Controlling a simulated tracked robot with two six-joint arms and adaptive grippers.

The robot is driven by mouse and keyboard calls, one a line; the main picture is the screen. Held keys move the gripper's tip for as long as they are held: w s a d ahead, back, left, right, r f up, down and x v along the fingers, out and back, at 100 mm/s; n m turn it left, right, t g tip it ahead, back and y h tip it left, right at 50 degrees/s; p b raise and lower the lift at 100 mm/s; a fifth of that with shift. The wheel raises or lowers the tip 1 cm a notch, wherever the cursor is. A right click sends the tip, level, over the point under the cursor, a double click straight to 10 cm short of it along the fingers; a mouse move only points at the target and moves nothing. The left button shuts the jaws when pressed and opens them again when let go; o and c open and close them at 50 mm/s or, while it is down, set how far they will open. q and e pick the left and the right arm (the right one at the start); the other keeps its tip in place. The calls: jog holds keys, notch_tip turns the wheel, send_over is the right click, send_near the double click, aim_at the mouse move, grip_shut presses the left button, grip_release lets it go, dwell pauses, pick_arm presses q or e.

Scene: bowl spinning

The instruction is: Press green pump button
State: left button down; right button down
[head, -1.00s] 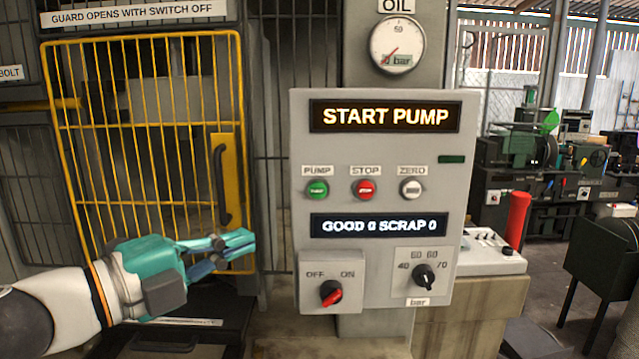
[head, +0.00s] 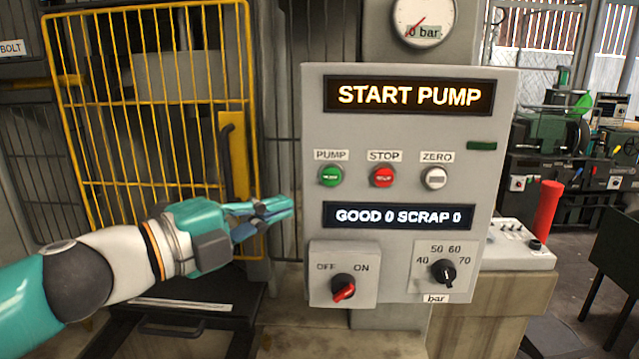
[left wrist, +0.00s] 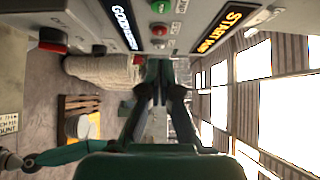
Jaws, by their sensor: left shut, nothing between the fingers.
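The green pump button (head: 331,176) sits at the left of a row on the grey control panel (head: 400,125), under a PUMP label. The red stop button (head: 383,177) and white zero button (head: 435,178) are to its right. My left gripper (head: 290,207) is shut and empty, just left of the panel, lower than the pump button and apart from it. In the left wrist view the gripper's fingertips (left wrist: 160,65) point toward the panel, with a green button (left wrist: 160,7) and a red button (left wrist: 159,30) at the top. My right gripper is not in view.
The panel display (head: 408,95) reads START PUMP. Below the buttons are a red OFF/ON switch (head: 343,288) and a black pressure knob (head: 442,271). A yellow barred guard (head: 150,110) stands left. A red cylinder (head: 547,215) stands right.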

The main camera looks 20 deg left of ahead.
aim_at(337, 178)
pick_arm(q)
jog(key=x, duration=0.3)
jog(key=a+x, duration=0.1)
jog(key=x, duration=0.2)
jog(key=w+x, duration=0.1)
jog(key=x, duration=0.3)
jog(key=shift+a, duration=0.45)
jog(key=shift+w+a+f, duration=0.1)
jog(key=shift+w+a, duration=0.05)
jog(key=shift+w, duration=0.3)
